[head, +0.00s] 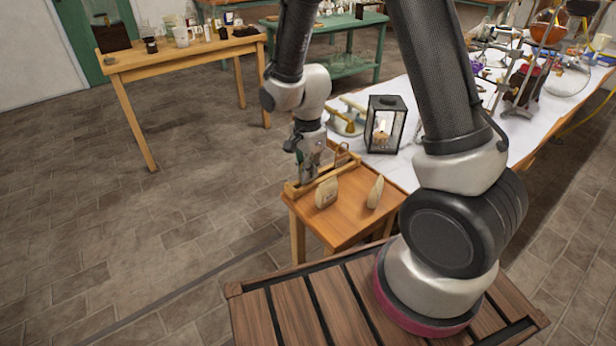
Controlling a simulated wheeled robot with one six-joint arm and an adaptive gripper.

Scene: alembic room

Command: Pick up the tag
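No thing is plainly a tag. Two small beige pieces stand on a small wooden table (352,228). The left piece (327,193) has a rounded top and faint dark marks low on its face. The right piece (375,191) is narrower and seen more edge-on. I cannot tell if either is the tag. My gripper (309,178) points down at the table's back left, over a raised wooden strip (326,177), behind and left of the left piece. Its fingers are small and dark here, so their opening and any contact cannot be told.
A black lantern (385,124) stands on a white-covered bench (420,108) behind the small table, with glassware further right. A wooden table (200,56) with jars and a green table (345,62) stand at the back. The tiled floor at left is clear.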

